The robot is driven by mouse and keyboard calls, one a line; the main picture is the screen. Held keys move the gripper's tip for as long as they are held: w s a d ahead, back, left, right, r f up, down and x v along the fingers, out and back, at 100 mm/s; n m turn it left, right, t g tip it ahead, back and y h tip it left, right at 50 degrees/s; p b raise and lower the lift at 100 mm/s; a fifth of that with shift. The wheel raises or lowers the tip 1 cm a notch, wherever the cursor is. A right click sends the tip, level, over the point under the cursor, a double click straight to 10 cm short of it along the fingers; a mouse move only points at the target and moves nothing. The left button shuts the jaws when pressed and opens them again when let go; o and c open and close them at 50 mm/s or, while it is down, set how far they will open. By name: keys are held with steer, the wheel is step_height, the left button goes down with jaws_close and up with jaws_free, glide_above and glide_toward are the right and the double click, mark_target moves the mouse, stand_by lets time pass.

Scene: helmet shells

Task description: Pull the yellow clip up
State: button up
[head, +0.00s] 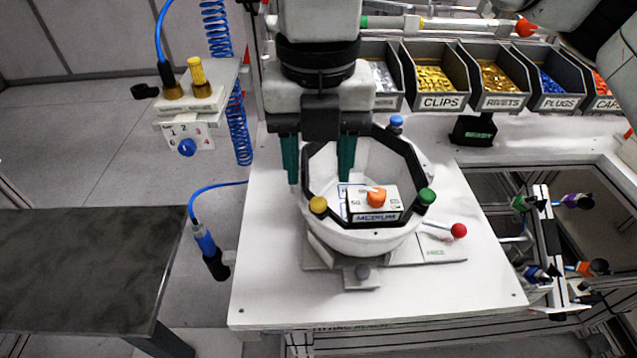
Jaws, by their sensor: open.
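The yellow clip (318,204) is a small round-topped piece on the front left of the black octagonal rim of a white helmet shell (362,238). My gripper (317,180) has two teal fingers pointing down, spread apart. In the picture the left finger is outside the rim's left side and the right finger is over the shell's opening. The clip shows just below and between the fingertips. I cannot tell the height gap between them. A green clip (427,196) is at the front right of the rim and a blue one (396,122) at the back right.
A box marked MEDIUM with an orange knob (376,197) sits in the shell. A red-ended lever (458,230) is at its right. Labelled bins (440,101) stand behind. A yellow valve knob (197,70) is at the left. The white bench's front (300,300) is clear.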

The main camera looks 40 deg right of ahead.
mark_target(318, 202)
steer(key=shift+f+p, duration=0.3)
steer(key=shift+f, duration=2.2)
steer(key=shift+c, duration=0.5)
jaws_close()
